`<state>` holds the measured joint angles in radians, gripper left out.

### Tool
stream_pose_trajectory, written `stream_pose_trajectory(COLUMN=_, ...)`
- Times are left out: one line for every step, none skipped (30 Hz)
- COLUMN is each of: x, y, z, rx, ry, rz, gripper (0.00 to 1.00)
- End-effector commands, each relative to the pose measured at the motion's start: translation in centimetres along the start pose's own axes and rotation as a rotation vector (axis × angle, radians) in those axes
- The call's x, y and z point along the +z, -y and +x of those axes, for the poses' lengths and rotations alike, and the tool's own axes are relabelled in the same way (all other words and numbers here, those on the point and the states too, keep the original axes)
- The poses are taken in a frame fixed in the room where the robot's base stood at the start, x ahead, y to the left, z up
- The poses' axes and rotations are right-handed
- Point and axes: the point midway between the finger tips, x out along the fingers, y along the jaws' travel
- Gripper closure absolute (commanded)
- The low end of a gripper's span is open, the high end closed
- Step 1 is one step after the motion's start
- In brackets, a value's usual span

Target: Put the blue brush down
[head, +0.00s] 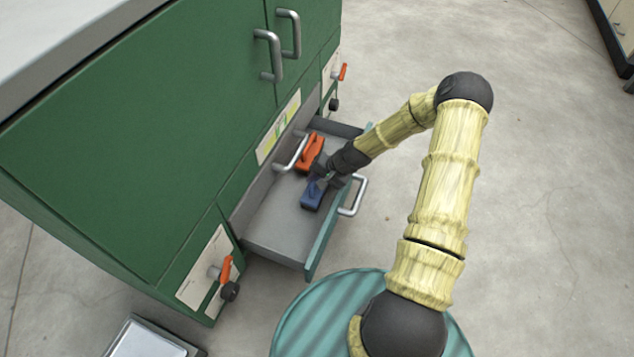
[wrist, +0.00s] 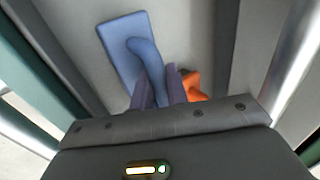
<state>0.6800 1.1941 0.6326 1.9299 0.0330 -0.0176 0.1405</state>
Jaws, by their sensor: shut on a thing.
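The blue brush (head: 312,197) is inside the open drawer (head: 272,232), near its front wall. In the wrist view the brush (wrist: 122,45) shows its flat block and a curved handle. My gripper (head: 322,173) reaches into the drawer and is shut on the brush's handle. In the wrist view the two fingers of my gripper (wrist: 160,88) stand on either side of the handle. The brush is at or just above the drawer floor; I cannot tell whether it touches. Its underside is hidden.
An orange brush (head: 309,152) lies in the drawer just behind my gripper. The drawer has a metal handle (head: 354,196) on its front. A green cabinet (head: 130,130) rises on the left, with orange-handled valves (head: 225,270). The near part of the drawer floor is clear.

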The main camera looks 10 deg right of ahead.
Motion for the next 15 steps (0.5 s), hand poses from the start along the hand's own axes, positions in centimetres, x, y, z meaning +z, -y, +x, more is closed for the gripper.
stream_pose_trajectory(x=-0.07, y=-0.04, z=0.07, rx=-0.001, ry=-0.002, rz=-0.001, gripper=1.0)
stream_pose_trajectory(x=-0.09, y=-0.02, z=0.01, rx=-0.001, ry=-0.002, rz=0.0, gripper=1.0)
stream_pose_trajectory(x=-0.12, y=-0.03, z=-0.07, rx=-0.001, ry=-0.003, rz=0.0, gripper=1.0)
stream_pose_trajectory(x=-0.18, y=-0.09, z=-0.13, rx=-0.001, ry=-0.003, rz=0.002, gripper=1.0)
stream_pose_trajectory(x=-0.2, y=-0.11, z=-0.15, rx=-0.001, ry=-0.004, rz=0.002, gripper=1.0)
stream_pose_trajectory(x=-0.21, y=-0.12, z=-0.16, rx=0.0, ry=-0.004, rz=0.002, gripper=1.0)
stream_pose_trajectory(x=-0.21, y=-0.12, z=-0.15, rx=0.0, ry=-0.004, rz=0.002, gripper=1.0)
stream_pose_trajectory(x=-0.21, y=-0.16, z=-0.12, rx=0.0, ry=-0.004, rz=0.003, gripper=1.0)
stream_pose_trajectory(x=-0.22, y=-0.23, z=-0.04, rx=0.0, ry=-0.004, rz=0.004, gripper=1.0)
stream_pose_trajectory(x=-0.22, y=-0.29, z=0.03, rx=0.0, ry=-0.004, rz=0.004, gripper=1.0)
stream_pose_trajectory(x=-0.23, y=-0.33, z=0.08, rx=0.0, ry=-0.005, rz=0.004, gripper=1.0)
stream_pose_trajectory(x=-0.24, y=-0.37, z=0.12, rx=0.0, ry=-0.005, rz=0.004, gripper=0.82)
stream_pose_trajectory(x=-0.24, y=-0.35, z=0.09, rx=0.0, ry=-0.005, rz=0.004, gripper=0.77)
stream_pose_trajectory(x=-0.24, y=-0.35, z=0.09, rx=0.0, ry=-0.005, rz=0.004, gripper=0.71)
stream_pose_trajectory(x=-0.23, y=-0.35, z=0.09, rx=0.0, ry=-0.005, rz=0.004, gripper=0.63)
